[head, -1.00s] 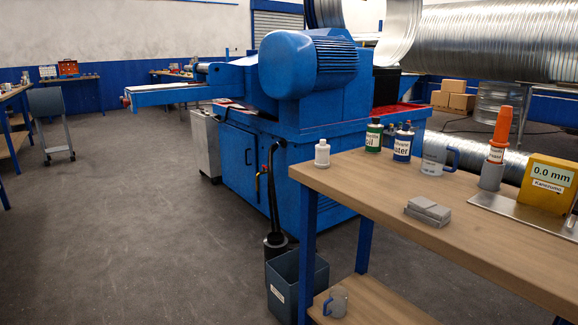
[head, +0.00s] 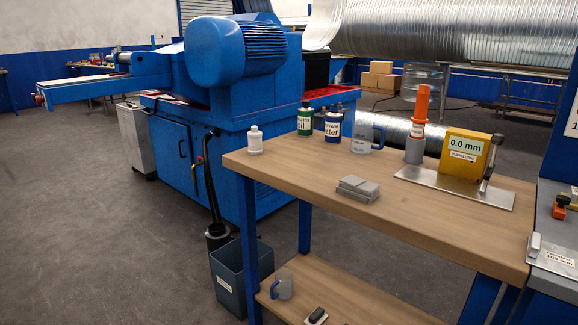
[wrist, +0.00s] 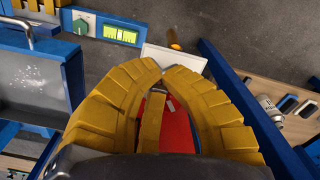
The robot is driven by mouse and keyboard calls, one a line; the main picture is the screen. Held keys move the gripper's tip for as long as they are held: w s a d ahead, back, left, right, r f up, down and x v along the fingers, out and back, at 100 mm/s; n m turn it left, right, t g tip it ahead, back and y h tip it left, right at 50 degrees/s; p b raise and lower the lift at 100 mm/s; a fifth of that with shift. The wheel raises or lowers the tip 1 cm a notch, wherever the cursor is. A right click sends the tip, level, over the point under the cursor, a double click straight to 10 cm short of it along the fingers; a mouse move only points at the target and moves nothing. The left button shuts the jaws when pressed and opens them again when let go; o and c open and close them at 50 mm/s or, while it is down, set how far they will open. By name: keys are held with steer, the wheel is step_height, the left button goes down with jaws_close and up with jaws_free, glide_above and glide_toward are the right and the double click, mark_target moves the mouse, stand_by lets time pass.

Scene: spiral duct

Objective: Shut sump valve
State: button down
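My gripper (wrist: 163,70) shows only in the wrist view. Its two yellow ribbed fingers bow outward and their tips meet. A yellow strip and a red surface show between the fingers, and I see nothing pinched at the tips. The valve is not recognisable in the wrist view.
A wooden workbench (head: 420,217) stands at the right, carrying bottles, a grey jug (head: 362,140) and a yellow gauge (head: 462,155). A grey-blue bin (head: 238,280) stands by its left leg. The floor (head: 100,220) at the left is clear.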

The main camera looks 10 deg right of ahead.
steer(key=shift+s, duration=0.6)
step_height(320, 180, up, 6)
steer(key=p, duration=0.4)
steer(key=shift+p, duration=0.35)
steer(key=shift+w, duration=0.1)
